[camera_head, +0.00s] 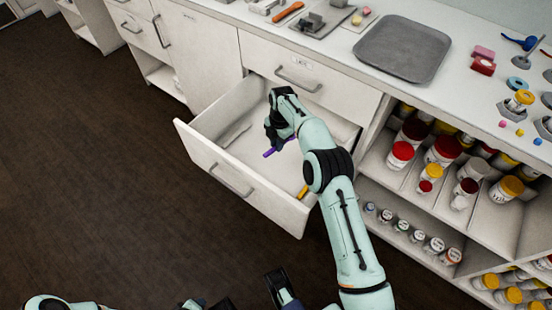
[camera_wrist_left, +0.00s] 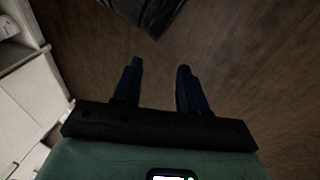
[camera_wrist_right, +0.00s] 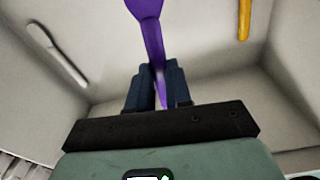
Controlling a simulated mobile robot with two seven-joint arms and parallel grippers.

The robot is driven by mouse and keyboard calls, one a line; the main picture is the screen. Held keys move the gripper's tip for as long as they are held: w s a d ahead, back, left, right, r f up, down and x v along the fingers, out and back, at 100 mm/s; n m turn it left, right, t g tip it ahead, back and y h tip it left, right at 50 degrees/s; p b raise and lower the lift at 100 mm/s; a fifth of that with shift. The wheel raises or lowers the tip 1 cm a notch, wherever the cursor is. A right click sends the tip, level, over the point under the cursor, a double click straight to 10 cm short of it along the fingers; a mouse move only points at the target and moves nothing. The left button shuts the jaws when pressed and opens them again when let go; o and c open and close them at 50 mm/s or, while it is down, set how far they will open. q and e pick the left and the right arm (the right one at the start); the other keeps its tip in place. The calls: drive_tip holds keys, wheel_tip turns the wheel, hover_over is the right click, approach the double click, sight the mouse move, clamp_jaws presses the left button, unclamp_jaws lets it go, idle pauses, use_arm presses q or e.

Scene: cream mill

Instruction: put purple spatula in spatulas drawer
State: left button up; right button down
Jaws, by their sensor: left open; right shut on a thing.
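The lower drawer (camera_head: 270,206) is pulled open below the counter. My right gripper (camera_head: 276,142) is over the open drawer, shut on the purple spatula (camera_head: 268,154). In the right wrist view the spatula (camera_wrist_right: 150,32) is between the fingers (camera_wrist_right: 159,80), its broad end pointing away from the gripper. A white utensil (camera_head: 234,135) lies on the left side of the drawer floor, and a yellow-orange one (camera_head: 302,191) near its right front corner. I cannot tell whether the purple spatula touches the drawer floor. My left gripper (camera_wrist_left: 158,70) is open and empty above the dark floor.
A closed drawer (camera_head: 315,85) is above the open one. The counter holds a grey tray (camera_head: 403,48), an orange-handled tool (camera_head: 288,13) and small coloured items. Shelves to the right hold several jars (camera_head: 445,150). The dark floor (camera_head: 90,180) at the left is clear.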

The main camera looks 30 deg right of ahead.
sight(286, 163)
drive_tip(key=shift+n+h, duration=0.5)
drive_tip(key=shift+n, duration=0.4)
drive_tip(key=d+f+b, duration=0.1)
drive_tip(key=f, duration=0.2)
drive_tip(key=d+f+b, duration=0.1)
drive_tip(key=f, duration=0.3)
drive_tip(key=d+f+b, duration=0.1)
drive_tip(key=d+f, duration=0.1)
drive_tip(key=f, duration=0.2)
drive_tip(key=shift+s+f+b, duration=0.25)
drive_tip(key=shift+b, duration=0.1)
drive_tip(key=shift+d+f, duration=0.1)
drive_tip(key=shift+f, duration=0.25)
use_arm(q)
wheel_tip(286, 163, down, 7)
drive_tip(key=s+a, duration=0.1)
drive_tip(key=shift+s+a+r+g, duration=0.15)
drive_tip(key=shift+s+r+g, duration=0.05)
drive_tip(key=shift+s+g, duration=0.2)
drive_tip(key=shift+f, duration=0.1)
use_arm(e)
drive_tip(key=shift+f, duration=0.1)
drive_tip(key=c, duration=1)
unclamp_jaws()
drive_tip(key=shift+c, duration=0.2)
use_arm(q)
drive_tip(key=shift+s, duration=0.1)
